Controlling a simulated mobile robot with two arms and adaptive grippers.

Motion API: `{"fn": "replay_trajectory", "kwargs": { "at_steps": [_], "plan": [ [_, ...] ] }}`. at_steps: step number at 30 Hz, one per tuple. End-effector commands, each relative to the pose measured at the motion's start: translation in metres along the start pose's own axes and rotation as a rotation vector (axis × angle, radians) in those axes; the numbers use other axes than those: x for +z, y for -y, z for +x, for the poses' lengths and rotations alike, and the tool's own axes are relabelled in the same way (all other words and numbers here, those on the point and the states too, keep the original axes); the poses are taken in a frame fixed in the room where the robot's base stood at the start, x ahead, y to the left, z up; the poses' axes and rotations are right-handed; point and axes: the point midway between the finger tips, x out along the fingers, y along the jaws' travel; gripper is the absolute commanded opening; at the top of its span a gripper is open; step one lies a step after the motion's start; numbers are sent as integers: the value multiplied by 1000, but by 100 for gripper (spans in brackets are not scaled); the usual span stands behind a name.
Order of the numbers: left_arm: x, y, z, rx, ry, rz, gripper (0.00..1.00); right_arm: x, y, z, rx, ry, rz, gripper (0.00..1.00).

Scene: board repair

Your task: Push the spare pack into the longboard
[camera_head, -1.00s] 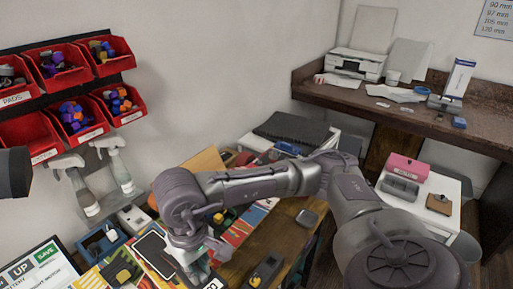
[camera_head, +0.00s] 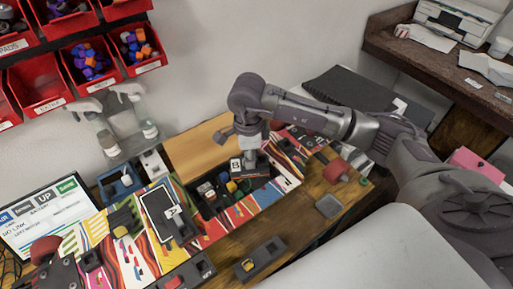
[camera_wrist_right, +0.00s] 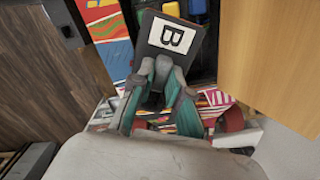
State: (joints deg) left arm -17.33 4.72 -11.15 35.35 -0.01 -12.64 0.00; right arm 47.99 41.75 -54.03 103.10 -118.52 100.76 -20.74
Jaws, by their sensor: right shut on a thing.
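My right gripper (camera_head: 254,152) is shut on the spare pack, a dark block with a white "B" label (camera_head: 237,164). In the right wrist view the fingers (camera_wrist_right: 160,80) close on the near end of the pack (camera_wrist_right: 152,56), and its label faces the camera. The longboard (camera_head: 214,228) lies across the bench with a striped, colourful deck. The pack is at the right part of the deck's open dark bay (camera_head: 208,208); I cannot tell how deep it sits. Blue and yellow parts show beside it in the bay. My left gripper is out of view.
A block labelled "A" (camera_head: 174,216) lies on the deck by a black-framed panel (camera_head: 157,208). A wooden panel (camera_head: 196,150) is behind. Spray bottles (camera_head: 108,140) and red bins (camera_head: 90,62) stand at the wall. A dark case (camera_head: 258,258) sits on the bench front.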

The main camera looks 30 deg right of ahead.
Motion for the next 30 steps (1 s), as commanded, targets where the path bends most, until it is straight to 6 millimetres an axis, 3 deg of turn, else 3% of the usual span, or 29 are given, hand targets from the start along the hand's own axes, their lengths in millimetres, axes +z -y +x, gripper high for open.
{"fn": "replay_trajectory", "kwargs": {
  "at_steps": [6,12,18,30],
  "plan": [
    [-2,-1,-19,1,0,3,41,-10,24,15,2,-1,595,0],
    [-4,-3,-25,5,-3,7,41,-19,35,27,0,0,940,0],
    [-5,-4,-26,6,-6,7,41,-22,38,34,-1,0,1068,0],
    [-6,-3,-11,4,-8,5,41,-23,38,57,-1,1,1076,0]
  ]
}}
